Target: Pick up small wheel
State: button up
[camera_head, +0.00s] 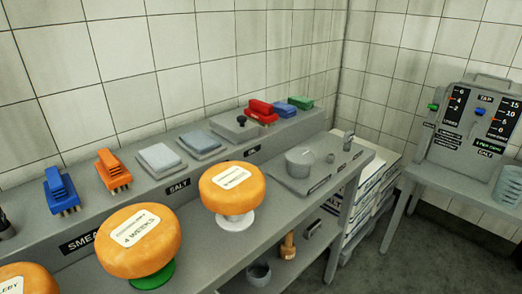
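Three orange cheese wheels are in the head view, along the grey bench. The one that looks smallest (213,199) sits on a white round stand (236,221) near the middle, with a pale label on top. A larger-looking wheel (120,259), labelled "4 WEEKS", sits on a green stand (153,277) to its left and nearer me. A third wheel (45,284) is cut off at the bottom left corner. I cannot tell whether the wheels differ in true size or only in distance. My gripper is not in view.
Blue (62,191) and orange (113,172) brushes, grey pads (160,159) and red, blue and green items line the raised back ledge. A round grey pot (299,162) stands at the bench's far end. A side table (450,185) with a control panel is at right.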

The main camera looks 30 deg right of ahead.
aim_at(227, 188)
jog(key=k+l, duration=0.3)
jog(key=k+l+z, duration=0.1)
jog(key=k+l, duration=0.25)
jog(key=l, duration=0.15)
